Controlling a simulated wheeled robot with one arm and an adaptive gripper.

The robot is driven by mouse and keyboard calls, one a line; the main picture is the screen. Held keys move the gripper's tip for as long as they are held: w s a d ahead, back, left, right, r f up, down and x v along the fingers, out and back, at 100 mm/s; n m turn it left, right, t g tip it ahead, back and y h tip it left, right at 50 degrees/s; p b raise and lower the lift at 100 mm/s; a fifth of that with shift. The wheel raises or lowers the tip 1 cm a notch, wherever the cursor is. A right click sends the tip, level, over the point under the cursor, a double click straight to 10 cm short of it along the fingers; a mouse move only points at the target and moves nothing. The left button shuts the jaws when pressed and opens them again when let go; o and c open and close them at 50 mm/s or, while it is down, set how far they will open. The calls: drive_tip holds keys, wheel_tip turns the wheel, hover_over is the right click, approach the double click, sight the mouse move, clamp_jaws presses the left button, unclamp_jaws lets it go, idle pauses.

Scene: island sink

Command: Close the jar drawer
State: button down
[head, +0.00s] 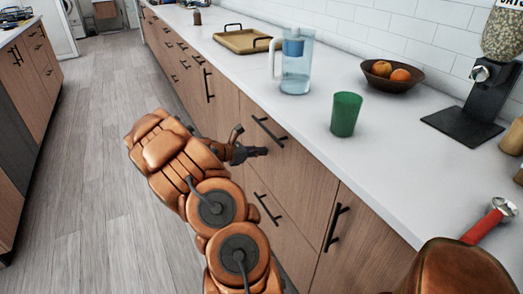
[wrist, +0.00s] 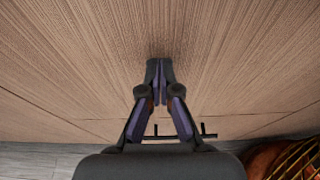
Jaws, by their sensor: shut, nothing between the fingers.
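A wooden drawer front (head: 300,170) with a black bar handle (head: 268,131) is under the counter, beside my gripper (head: 262,152). No clear gap shows around it, and no jar inside a drawer is visible. My gripper is shut and empty, pointing at this front just below its handle. In the wrist view the closed fingertips (wrist: 160,66) are at the wood-grain front (wrist: 80,60), touching or very close; I cannot tell which.
On the counter (head: 390,165) stand a green cup (head: 345,114), a water pitcher (head: 296,65), a fruit bowl (head: 392,76), a tray (head: 243,40) and a dispenser (head: 490,90). A lower drawer handle (head: 268,211) and a door handle (head: 335,227) stick out nearby. The floor (head: 100,160) at left is clear.

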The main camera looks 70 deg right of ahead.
drive_tip(key=f+v, duration=0.1)
drive_tip(key=v, duration=1.2)
drive_tip(key=shift+w+p, duration=0.2)
drive_tip(key=shift+p, duration=0.25)
drive_tip(key=shift+a+r, duration=0.1)
drive_tip(key=shift+r, duration=0.05)
drive_tip(key=s+a+r+m+t+y, duration=0.1)
drive_tip(key=s+a+r+m+y, duration=0.15)
drive_tip(key=a, duration=0.55)
drive_tip(key=s+a+r+m+t+y, duration=0.15)
drive_tip(key=s+a+r+m, duration=0.25)
drive_tip(key=a, duration=0.5)
drive_tip(key=s+a+m+t+y, duration=0.2)
drive_tip(key=s+a+y, duration=0.25)
drive_tip(key=a, duration=1.05)
drive_tip(key=s+a+m+t+y, duration=0.25)
drive_tip(key=s+a, duration=0.35)
drive_tip(key=a, duration=0.9)
wheel_tip(320, 180, up, 19)
drive_tip(key=p, duration=1.8)
drive_tip(key=shift+w+d+n, duration=0.2)
drive_tip(key=shift+d+n, duration=0.15)
drive_tip(key=shift+n, duration=0.05)
